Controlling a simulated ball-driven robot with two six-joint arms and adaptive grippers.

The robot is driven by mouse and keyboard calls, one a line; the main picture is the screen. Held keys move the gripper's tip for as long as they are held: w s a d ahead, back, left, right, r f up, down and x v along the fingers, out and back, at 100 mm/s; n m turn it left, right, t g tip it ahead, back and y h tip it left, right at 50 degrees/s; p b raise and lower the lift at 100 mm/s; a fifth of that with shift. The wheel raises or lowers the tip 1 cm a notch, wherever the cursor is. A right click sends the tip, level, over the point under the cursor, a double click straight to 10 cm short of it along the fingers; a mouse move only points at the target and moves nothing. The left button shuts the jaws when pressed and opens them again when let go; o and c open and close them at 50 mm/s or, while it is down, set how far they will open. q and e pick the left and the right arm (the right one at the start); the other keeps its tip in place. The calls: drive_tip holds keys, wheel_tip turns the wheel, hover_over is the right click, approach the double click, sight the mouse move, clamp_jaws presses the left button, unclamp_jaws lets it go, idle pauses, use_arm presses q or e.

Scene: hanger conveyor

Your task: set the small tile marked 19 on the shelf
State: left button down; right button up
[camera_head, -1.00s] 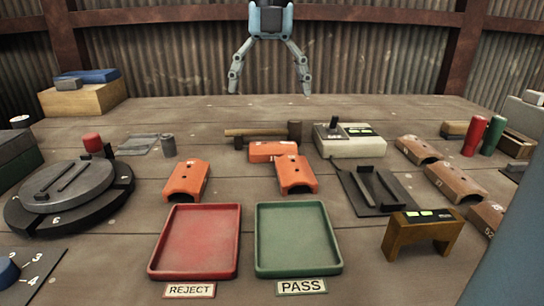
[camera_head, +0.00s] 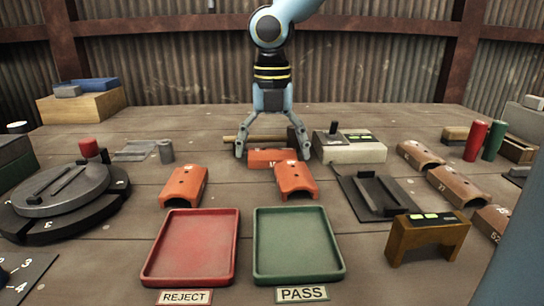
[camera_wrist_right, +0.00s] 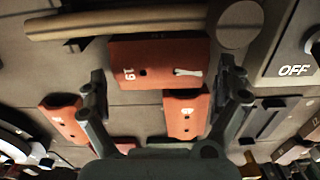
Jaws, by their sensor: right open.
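The small orange tile marked 19 (camera_head: 267,158) lies on the wooden table, behind two other orange tiles. In the right wrist view the same tile (camera_wrist_right: 156,62) shows its number 19, a dark hole and a pale mark. My right gripper (camera_head: 272,153) is open, its fingers apart on the left and right of the tile marked 19. In the wrist view my right gripper (camera_wrist_right: 162,82) has empty jaws, with no clear contact on the tile. I cannot tell which thing is the shelf. My left gripper is not in view.
Two orange tiles (camera_head: 185,187) (camera_head: 295,180) lie in front, behind a red tray (camera_head: 237,245) and a green tray (camera_head: 258,245). A wooden-handled tool (camera_wrist_right: 130,22) lies behind the tile. A grey switch box (camera_head: 350,154) stands close to its right. Brown tiles (camera_head: 457,187) lie farther right.

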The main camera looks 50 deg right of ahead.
drive_tip(key=c, duration=1.1)
drive_tip(key=shift+r, duration=0.15)
